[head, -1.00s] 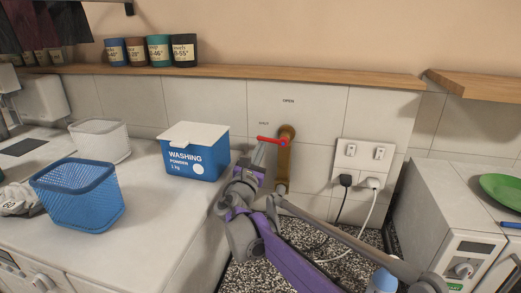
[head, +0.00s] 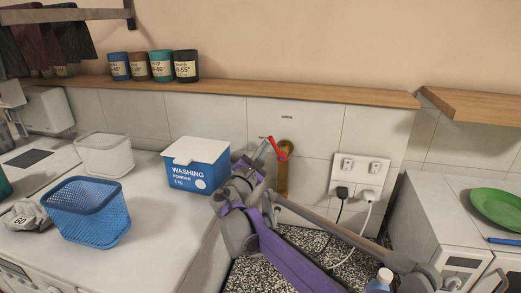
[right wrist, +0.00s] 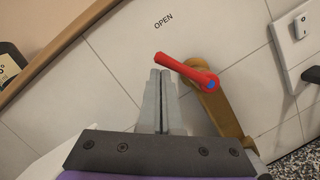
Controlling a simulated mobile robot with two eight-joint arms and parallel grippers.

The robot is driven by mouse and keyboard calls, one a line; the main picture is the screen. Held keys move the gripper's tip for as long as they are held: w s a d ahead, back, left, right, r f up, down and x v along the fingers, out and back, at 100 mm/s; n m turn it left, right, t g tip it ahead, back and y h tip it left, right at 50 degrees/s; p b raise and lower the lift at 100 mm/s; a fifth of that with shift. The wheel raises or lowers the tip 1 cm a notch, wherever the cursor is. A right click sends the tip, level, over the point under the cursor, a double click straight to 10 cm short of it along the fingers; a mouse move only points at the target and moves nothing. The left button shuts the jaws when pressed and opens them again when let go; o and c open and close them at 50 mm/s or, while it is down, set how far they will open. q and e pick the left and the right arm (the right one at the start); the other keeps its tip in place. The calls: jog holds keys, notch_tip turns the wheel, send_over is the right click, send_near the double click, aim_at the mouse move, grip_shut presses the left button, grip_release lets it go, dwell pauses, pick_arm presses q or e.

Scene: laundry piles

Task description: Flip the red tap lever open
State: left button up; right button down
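The red tap lever (head: 277,149) is on a brass pipe (head: 283,178) on the tiled wall. It slants up and left from its pivot, toward the OPEN label (head: 287,117) above it. In the right wrist view the lever (right wrist: 183,69) crosses just beyond the fingertips. My right gripper (head: 264,147) is at the lever's left side, with its fingers together and nothing between them. In the right wrist view the fingertips (right wrist: 160,72) are just below the lever's free end; whether they touch it I cannot tell. My left gripper is not in view.
A washing powder box (head: 196,165) stands on the counter left of my right arm. A blue basket (head: 87,212) and a white basket (head: 103,153) are farther left. Plugged sockets (head: 360,175) are right of the pipe. A wooden shelf (head: 300,94) runs above.

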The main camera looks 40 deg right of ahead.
aim_at(272, 143)
jog(key=shift+s+d+r+p, duration=0.3)
jog(key=shift+s+d+r, duration=0.15)
jog(key=shift+r, duration=0.2)
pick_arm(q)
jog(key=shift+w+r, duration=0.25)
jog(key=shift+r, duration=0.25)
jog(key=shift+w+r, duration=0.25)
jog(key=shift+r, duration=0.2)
pick_arm(e)
jog(key=shift+s+d+r, duration=0.3)
jog(key=shift+s+r, duration=0.05)
jog(key=shift+s, duration=0.15)
jog(key=shift+s+d, duration=0.1)
jog(key=shift+s, duration=0.05)
pick_arm(q)
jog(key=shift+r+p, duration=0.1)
jog(key=shift+p, duration=0.2)
